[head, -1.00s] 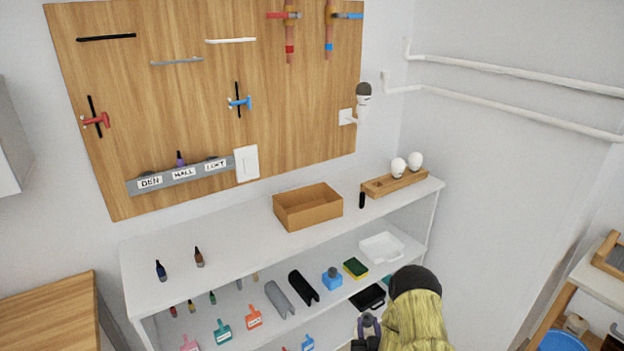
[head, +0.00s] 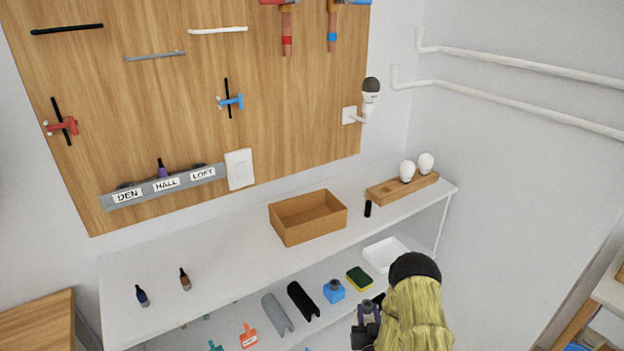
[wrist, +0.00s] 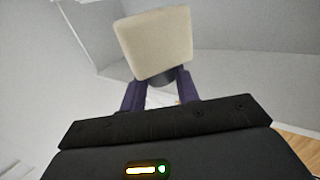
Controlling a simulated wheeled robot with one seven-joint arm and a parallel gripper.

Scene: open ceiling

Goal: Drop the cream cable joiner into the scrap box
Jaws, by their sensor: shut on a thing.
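In the wrist view the cream cable joiner (wrist: 155,42) is a pale block held at the tips of the purple fingers of my gripper (wrist: 157,84). A dark rounded part shows just under the block. In the head view my gripper (head: 369,309) is at the lower right, in front of the shelf unit; I cannot make out the joiner there. The open brown box (head: 322,224), which looks like the scrap box, stands on the shelf's top board, up and left of my gripper in the picture. I see no joiner in it.
The white top board (head: 225,255) also holds two small bottles, a black cylinder (head: 368,208) and a wooden tray (head: 384,194) with two white bulbs. The lower shelf holds a sponge (head: 358,278), a blue bottle (head: 333,291) and a white tray. My arm hides its right part.

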